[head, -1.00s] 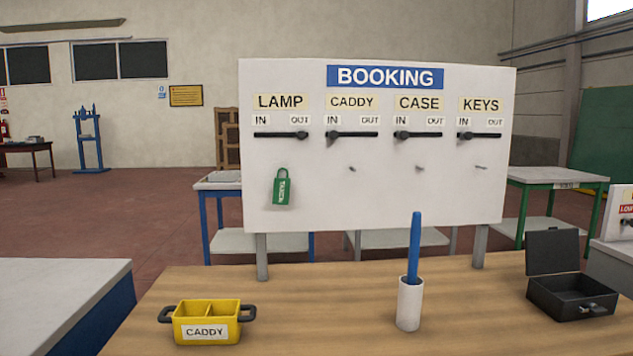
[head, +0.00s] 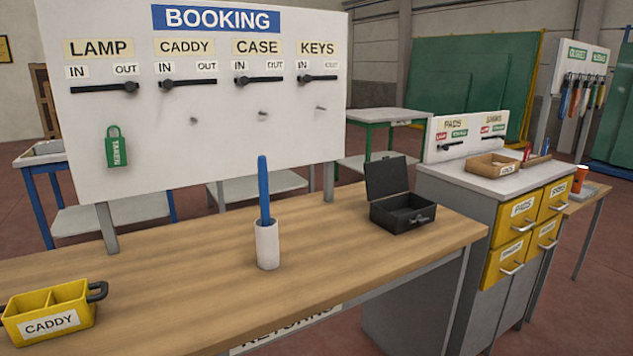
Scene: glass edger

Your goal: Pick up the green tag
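The green tag (head: 118,147), marked TAKEN, hangs on the white BOOKING board (head: 215,215) under the LAMP column, at the left of the head view. The LAMP slider (head: 130,88) stands at OUT; the CADDY, CASE and KEYS sliders stand at IN. The pegs under CADDY, CASE and KEYS are bare. Neither of my grippers shows in the view.
On the wooden bench (head: 185,285) stand a yellow caddy (head: 48,312), a white holder (head: 267,246) with a blue stick (head: 264,190), and an open black case (head: 402,208). A grey cabinet (head: 410,290) with yellow drawers stands at the right.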

